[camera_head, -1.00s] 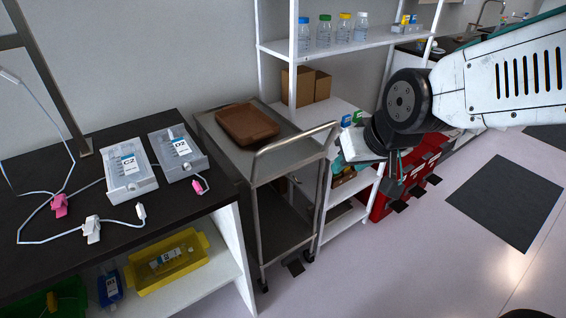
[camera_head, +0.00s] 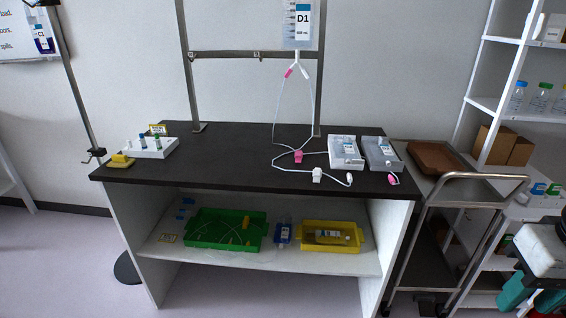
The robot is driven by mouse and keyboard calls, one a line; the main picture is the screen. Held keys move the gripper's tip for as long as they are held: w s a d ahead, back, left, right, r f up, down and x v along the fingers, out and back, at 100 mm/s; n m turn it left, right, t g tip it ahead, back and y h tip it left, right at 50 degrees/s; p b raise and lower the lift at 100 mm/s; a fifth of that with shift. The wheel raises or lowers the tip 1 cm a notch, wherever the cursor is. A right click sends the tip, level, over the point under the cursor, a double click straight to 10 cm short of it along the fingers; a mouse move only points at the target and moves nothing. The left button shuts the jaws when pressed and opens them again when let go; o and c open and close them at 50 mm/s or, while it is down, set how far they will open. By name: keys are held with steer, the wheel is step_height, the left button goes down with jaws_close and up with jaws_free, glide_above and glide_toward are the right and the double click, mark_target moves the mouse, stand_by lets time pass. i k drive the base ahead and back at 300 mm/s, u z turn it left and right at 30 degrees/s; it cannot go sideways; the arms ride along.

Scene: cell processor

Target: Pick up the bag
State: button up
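Several bags are in view. A bag labelled D1 (camera_head: 302,22) hangs from the metal frame at the top, cut off by the picture edge. A bag labelled C1 (camera_head: 43,38) hangs at the far left. Two labelled bags lie in a white tray (camera_head: 344,163) and a grey tray (camera_head: 397,166) on the right of the dark table. Another bag (camera_head: 328,234) lies in the yellow tray on the lower shelf. My gripper (camera_head: 541,250) is at the lower right edge, apart from all bags and partly cut off. Its fingers cannot be made out.
The dark table (camera_head: 225,172) holds tubing with clamps and a small white rack (camera_head: 150,148) at left. A green tray (camera_head: 225,246) and a blue container (camera_head: 283,233) are on the lower shelf. A metal cart (camera_head: 457,185) with a brown tray stands right. Floor shows in front.

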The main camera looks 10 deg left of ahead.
mark_target(348, 150)
steer(key=u, duration=0.6)
steer(key=i, duration=1.2)
steer(key=z, duration=0.65)
steer(key=i, duration=0.6)
steer(key=z, duration=0.4)
